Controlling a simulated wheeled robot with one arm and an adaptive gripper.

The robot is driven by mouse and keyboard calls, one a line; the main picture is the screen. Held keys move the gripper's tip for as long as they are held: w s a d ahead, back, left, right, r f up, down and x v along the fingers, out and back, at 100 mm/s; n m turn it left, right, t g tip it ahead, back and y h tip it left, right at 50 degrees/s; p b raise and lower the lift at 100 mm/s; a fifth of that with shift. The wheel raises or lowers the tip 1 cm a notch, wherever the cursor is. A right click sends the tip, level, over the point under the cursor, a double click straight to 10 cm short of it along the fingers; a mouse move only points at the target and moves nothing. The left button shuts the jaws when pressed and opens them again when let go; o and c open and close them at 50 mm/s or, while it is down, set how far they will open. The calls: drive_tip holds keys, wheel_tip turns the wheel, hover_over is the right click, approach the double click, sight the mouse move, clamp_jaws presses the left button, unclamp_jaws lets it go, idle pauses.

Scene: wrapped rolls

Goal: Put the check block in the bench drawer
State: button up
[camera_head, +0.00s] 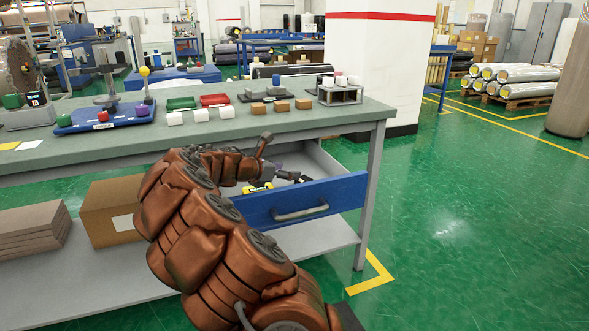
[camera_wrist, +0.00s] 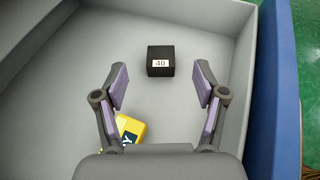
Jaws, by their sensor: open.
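The bench drawer (camera_head: 340,193) is pulled open under the bench top, with a blue front and a grey inside. A yellow block with a dark label (camera_wrist: 130,128) also lies there, partly hidden by my gripper. No marking tells me which is the check block. My gripper (camera_wrist: 161,88) is open and empty, pointing down into the drawer. In the head view my arm partly hides the drawer.
The bench top (camera_head: 340,112) carries white and brown blocks, a green tray (camera_head: 181,103), a red tray (camera_head: 214,100) and a small rack (camera_head: 340,95). A cardboard box (camera_head: 112,212) stands on the lower shelf. The green floor at right is clear.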

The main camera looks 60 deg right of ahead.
drive_tip(key=shift+p+v, duration=0.4)
drive_tip(key=shift+v, duration=1.8)
drive_tip(key=shift+r, duration=0.1)
drive_tip(key=s+a+r+m+y+p, duration=0.4)
drive_tip(key=s+a+r+m+p, duration=0.55)
drive_tip(key=a+r+p, duration=0.3)
drive_tip(key=s+a+r+m+y+p, duration=0.2)
drive_tip(key=s+a+p, duration=0.4)
drive_tip(key=a, duration=0.5)
drive_tip(key=s+a+r+m+y+p, duration=0.2)
drive_tip(key=s+a+r+y+p, duration=0.2)
drive_tip(key=a, duration=0.7)
drive_tip(key=s+a+r+m+y+p, duration=0.2)
drive_tip(key=s+a+r+y+p, duration=0.1)
drive_tip(key=s+a+p, duration=0.5)
drive_tip(key=a, duration=0.3)
drive_tip(key=shift+a+r+t, duration=0.15)
drive_tip(key=shift+r+t, duration=0.2)
drive_tip(key=shift+t, duration=0.05)
